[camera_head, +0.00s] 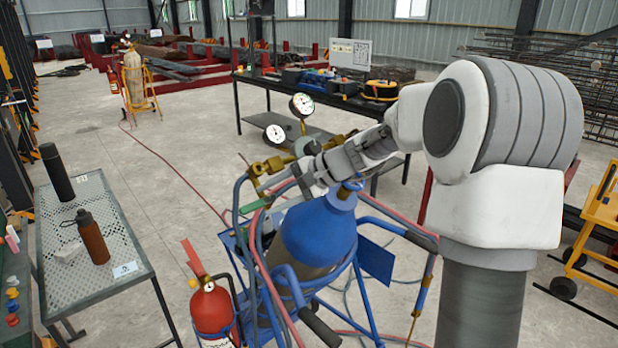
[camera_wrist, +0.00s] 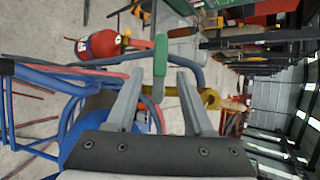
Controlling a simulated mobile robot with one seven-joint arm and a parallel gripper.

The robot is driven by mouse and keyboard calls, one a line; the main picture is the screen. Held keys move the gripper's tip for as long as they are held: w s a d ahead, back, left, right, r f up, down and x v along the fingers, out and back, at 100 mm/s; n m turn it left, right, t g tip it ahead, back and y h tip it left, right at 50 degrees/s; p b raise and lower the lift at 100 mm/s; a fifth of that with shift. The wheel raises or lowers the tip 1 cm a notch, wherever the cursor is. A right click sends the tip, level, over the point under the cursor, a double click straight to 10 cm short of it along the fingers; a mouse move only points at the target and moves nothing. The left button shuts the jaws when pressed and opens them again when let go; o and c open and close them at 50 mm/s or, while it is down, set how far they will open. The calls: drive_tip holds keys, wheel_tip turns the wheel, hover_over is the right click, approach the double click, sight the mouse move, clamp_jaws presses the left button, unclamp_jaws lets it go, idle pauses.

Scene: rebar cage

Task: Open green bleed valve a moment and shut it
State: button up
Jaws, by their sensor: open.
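The green bleed valve handle (camera_wrist: 160,56) shows in the wrist view as an upright bar in the middle. Its lower end lies between the fingertips in the picture, with gaps on both sides; its upper part extends beyond them. My gripper (camera_wrist: 159,76) is open and empty. A brass fitting (camera_wrist: 209,97) shows right of the right finger. In the head view my gripper (camera_head: 270,187) reaches left over the blue-topped cylinder (camera_head: 318,232), and the green handle (camera_head: 250,207) shows near the fingertips, partly hidden. Depth between fingers and handle is hard to tell.
Two round gauges (camera_head: 301,105) stand just behind the gripper. Red and blue hoses (camera_head: 240,205) hang close by. A blue cart frame (camera_head: 375,325) surrounds the cylinder. A red fire extinguisher (camera_head: 212,310) stands front left. A perforated table (camera_head: 120,260) with bottles is at left.

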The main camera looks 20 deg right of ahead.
drive_tip(key=v, duration=1.3)
drive_tip(key=shift+d+r, duration=0.25)
drive_tip(key=shift+s, duration=0.1)
